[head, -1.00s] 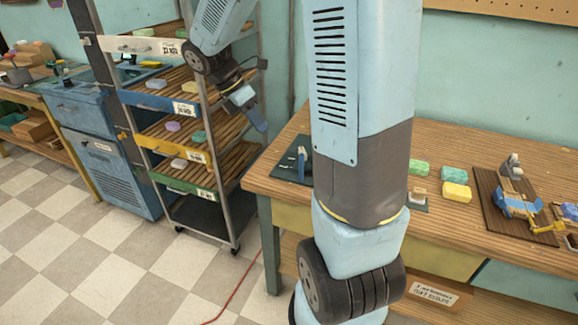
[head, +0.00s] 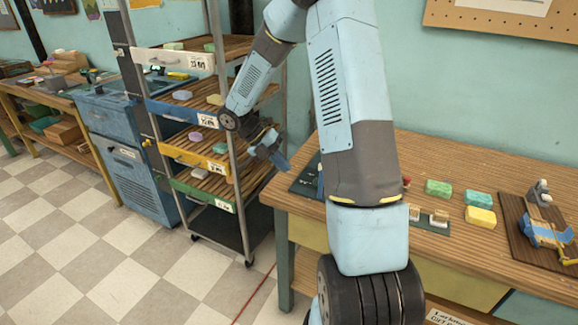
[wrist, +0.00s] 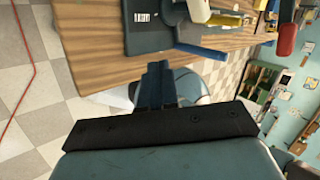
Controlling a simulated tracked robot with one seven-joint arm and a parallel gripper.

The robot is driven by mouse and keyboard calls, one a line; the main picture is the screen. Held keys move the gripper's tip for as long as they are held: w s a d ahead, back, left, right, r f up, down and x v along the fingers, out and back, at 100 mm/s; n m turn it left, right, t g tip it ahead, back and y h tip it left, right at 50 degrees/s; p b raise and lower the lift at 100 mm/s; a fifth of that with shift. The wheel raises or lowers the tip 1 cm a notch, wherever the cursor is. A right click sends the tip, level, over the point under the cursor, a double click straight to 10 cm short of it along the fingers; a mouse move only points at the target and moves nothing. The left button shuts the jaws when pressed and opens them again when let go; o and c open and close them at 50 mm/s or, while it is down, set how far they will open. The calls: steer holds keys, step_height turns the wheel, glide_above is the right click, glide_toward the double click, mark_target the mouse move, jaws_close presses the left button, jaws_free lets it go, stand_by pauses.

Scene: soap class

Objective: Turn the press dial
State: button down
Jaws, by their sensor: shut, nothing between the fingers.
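No part can be surely told as the press dial. A dark plate (head: 303,183) lies at the left end of the wooden workbench, partly hidden behind my arm. In the wrist view a dark plate (wrist: 147,38) with pale markings shows beyond my fingers, with a blue bar and a white and yellow part beside it. A red rounded part (wrist: 287,38) stands out at the upper right there; what it belongs to is unclear. My gripper (head: 281,160) is shut and empty, in the air left of the bench end. Its fingers (wrist: 157,82) also show in the wrist view.
A shelf rack (head: 215,140) with soap bars stands close to my gripper on the left. The workbench (head: 430,150) holds a green soap (head: 438,188), a yellow soap (head: 480,217) and a wooden board (head: 515,240) with a blue tool. Checkered floor lies open at front left.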

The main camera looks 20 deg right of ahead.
mark_target(310, 191)
steer(key=x, duration=0.7)
steer(key=shift+s+d+f, duration=0.1)
steer(key=shift+d+f, duration=0.1)
steer(key=shift+s+d+f, duration=0.2)
steer(key=shift+s+d, duration=0.5)
steer(key=shift+d, duration=0.2)
steer(key=shift+s+d+f, duration=0.2)
steer(key=shift+s+d, duration=0.25)
steer(key=shift+d, duration=0.25)
